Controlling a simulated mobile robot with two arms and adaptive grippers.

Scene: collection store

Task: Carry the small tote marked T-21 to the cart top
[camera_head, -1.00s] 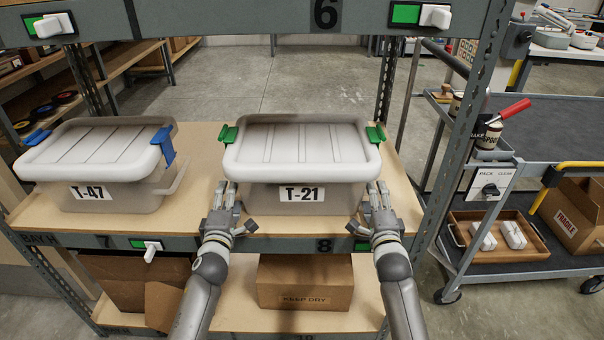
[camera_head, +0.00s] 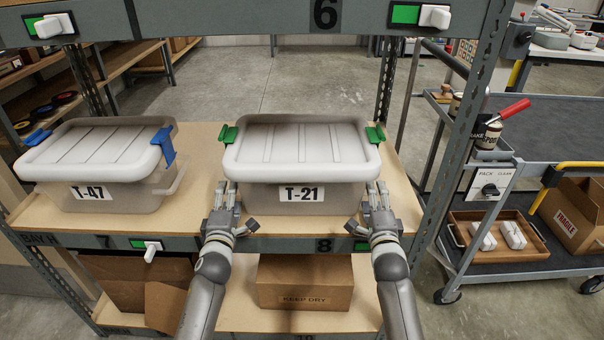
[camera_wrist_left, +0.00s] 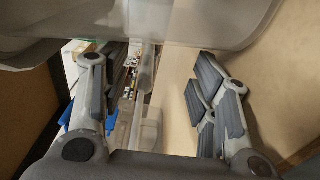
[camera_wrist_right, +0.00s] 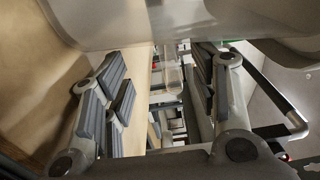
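The tote T-21 (camera_head: 300,165) is a translucent grey box with a pale lid and green latches. It sits upright on the wooden shelf (camera_head: 190,215) in the head view. My left gripper (camera_head: 232,210) is at its lower left front corner and my right gripper (camera_head: 370,210) at its lower right front corner. Both have their fingers spread with nothing between them, as the left wrist view (camera_wrist_left: 150,100) and right wrist view (camera_wrist_right: 165,95) show. The tote overhangs both wrist views from above. The cart top (camera_head: 560,125) is a dark surface at the right.
Tote T-47 (camera_head: 100,170) with blue latches stands to the left on the same shelf. A shelf upright (camera_head: 455,150) stands between T-21 and the cart. The upper shelf beam (camera_head: 250,18) crosses above. A can with a red-handled tool (camera_head: 490,130) stands at the cart's near corner.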

